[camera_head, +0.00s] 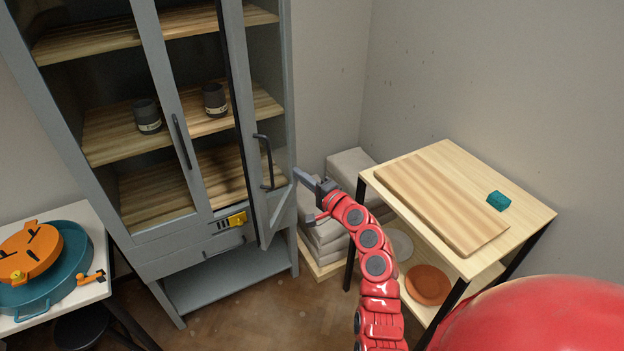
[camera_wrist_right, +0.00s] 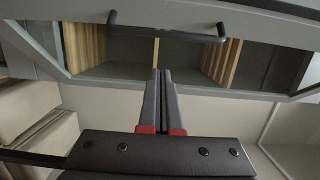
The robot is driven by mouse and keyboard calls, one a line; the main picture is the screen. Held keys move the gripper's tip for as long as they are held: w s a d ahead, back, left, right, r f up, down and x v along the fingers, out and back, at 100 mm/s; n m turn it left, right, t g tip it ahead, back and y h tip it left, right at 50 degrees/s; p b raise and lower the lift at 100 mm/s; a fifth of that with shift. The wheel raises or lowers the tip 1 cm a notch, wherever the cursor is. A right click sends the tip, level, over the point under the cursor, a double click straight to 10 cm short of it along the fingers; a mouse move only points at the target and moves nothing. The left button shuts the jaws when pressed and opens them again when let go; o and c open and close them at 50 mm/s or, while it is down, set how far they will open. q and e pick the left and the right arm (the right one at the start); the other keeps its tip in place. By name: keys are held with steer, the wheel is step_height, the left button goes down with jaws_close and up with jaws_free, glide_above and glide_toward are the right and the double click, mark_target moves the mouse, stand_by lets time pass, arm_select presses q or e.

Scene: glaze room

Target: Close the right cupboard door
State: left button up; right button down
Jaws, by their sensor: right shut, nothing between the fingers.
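The grey cupboard (camera_head: 140,255) stands at the left with wooden shelves. Its right door (camera_head: 257,208), a grey frame with a dark bar handle (camera_head: 269,165), stands ajar, swung out from the cupboard front. The left door (camera_head: 170,95) looks closed. My right gripper (camera_head: 300,176) is shut and empty, just right of the right door and its handle, with a small gap apparent. In the right wrist view, the shut fingers (camera_wrist_right: 160,76) point toward the door, below the handle (camera_wrist_right: 165,34). My left gripper is not in view.
Two dark cups (camera_head: 146,118) stand on a cupboard shelf. A yellow device (camera_head: 237,219) sits at the cupboard's lower edge. Pale stacked blocks (camera_head: 325,236) are behind my right arm. A wooden table (camera_head: 530,210) with a board stands right; a side table (camera_head: 90,285) stands left.

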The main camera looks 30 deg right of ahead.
steer(key=w+a+p, duration=0.2)
steer(key=w+a, duration=0.1)
steer(key=w, duration=0.1)
steer(key=shift+a, duration=0.4)
steer(key=shift+a, duration=0.1)
